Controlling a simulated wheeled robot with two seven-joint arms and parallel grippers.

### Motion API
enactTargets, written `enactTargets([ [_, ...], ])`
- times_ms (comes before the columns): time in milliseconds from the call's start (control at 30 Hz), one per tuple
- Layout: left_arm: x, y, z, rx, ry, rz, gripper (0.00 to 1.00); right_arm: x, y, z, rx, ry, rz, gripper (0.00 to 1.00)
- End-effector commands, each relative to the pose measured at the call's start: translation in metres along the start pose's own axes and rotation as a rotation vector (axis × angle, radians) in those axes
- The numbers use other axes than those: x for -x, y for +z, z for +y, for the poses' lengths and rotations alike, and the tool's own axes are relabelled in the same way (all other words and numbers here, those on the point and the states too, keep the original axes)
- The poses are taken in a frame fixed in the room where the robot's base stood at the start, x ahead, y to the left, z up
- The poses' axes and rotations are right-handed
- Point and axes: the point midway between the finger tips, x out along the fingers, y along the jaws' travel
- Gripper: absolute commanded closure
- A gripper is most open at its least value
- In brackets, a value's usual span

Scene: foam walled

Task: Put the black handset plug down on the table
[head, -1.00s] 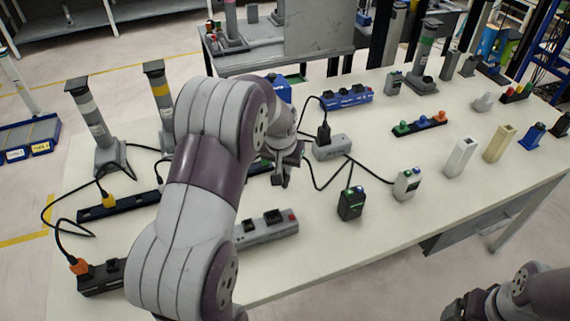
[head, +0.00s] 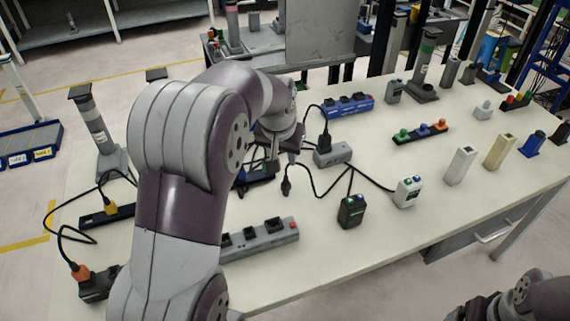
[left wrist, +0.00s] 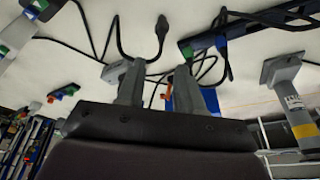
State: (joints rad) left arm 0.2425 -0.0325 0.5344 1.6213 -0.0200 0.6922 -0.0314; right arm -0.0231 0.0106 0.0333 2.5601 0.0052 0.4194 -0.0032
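The black handset plug (head: 287,187) appears to lie on the white table (head: 300,278), with its cable looping right towards the black handset (head: 351,211). The plug also shows in the left wrist view (left wrist: 161,27), beyond and between the fingertips, apart from them. My left gripper (head: 275,160) is just behind and above the plug in the head view, partly hidden by its own wrist. In the left wrist view its two fingers (left wrist: 158,68) are spread with nothing between them. My right gripper (head: 475,307) is at the lower right, cut by the frame edge, fingers unclear.
A grey socket block (head: 333,154) with a black plug stands right of the plug. A grey power strip (head: 260,240) lies in front, a dark strip (head: 258,176) is partly behind my arm. A white handset (head: 408,191) is further right.

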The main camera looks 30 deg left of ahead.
Motion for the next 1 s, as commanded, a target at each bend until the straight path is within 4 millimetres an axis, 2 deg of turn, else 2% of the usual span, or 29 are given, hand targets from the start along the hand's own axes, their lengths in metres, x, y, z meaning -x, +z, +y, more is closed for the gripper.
enactTargets([
  [100, 0.015, 0.001, 0.001, -0.001, 0.001, 0.0, 0.64, 0.001, 0.0, 0.0, 0.0, 0.0, 0.0, 0.13],
  [167, 0.015, 0.009, 0.006, -0.011, 0.006, -0.013, 0.64, 0.001, 0.0, 0.0, 0.0, 0.0, 0.0, 0.13],
  [267, 0.006, 0.049, 0.032, -0.062, 0.03, -0.063, 0.64, 0.001, 0.0, 0.0, 0.0, 0.0, 0.0, 0.13],
  [400, -0.006, 0.13, 0.064, -0.151, 0.063, -0.141, 0.64, 0.001, 0.0, 0.0, 0.0, 0.0, 0.0, 0.13],
  [500, -0.009, 0.175, 0.073, -0.194, 0.074, -0.181, 0.64, 0.001, 0.0, 0.0, 0.0, 0.0, 0.0, 0.13],
  [533, -0.01, 0.184, 0.074, -0.203, 0.076, -0.189, 0.64, 0.001, 0.0, 0.0, 0.0, 0.0, 0.0, 0.13],
  [633, -0.01, 0.199, 0.075, -0.214, 0.078, -0.201, 0.64, 0.001, 0.0, 0.0, 0.0, 0.0, 0.0, 0.13],
  [1000, -0.011, 0.2, 0.074, -0.213, 0.078, -0.203, 0.64, 0.001, 0.0, 0.0, 0.0, 0.0, 0.0, 0.13],
])
